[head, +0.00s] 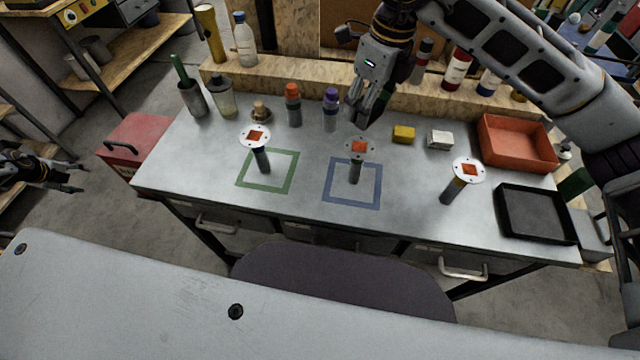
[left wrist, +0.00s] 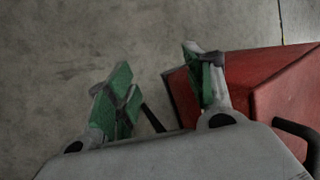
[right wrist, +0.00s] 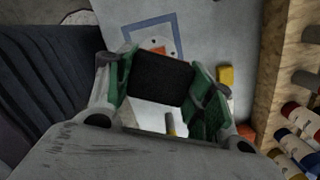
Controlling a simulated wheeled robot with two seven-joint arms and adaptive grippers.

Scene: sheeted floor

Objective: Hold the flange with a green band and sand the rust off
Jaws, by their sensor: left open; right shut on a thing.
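Three flanges with white round discs and orange rust patches stand on short stems on the bench: a left flange (head: 262,160) in the green square, a middle flange (head: 355,173) in the blue square, and a right flange (head: 452,192). The left stem has a dark bluish band and the right a yellowish one; I cannot make out the middle band. No green band shows clearly. My right gripper (head: 364,115) is shut on a black block (right wrist: 160,78), above and behind the middle flange. My left gripper (head: 76,177) is open and empty, left of the bench.
A red toolbox (head: 140,140) stands left of the bench, near my left gripper. Bottles, a yellow block (head: 403,134) and a whitish block (head: 440,139) line the bench's back. An orange tray (head: 517,158) and a black tray (head: 537,240) are at the right.

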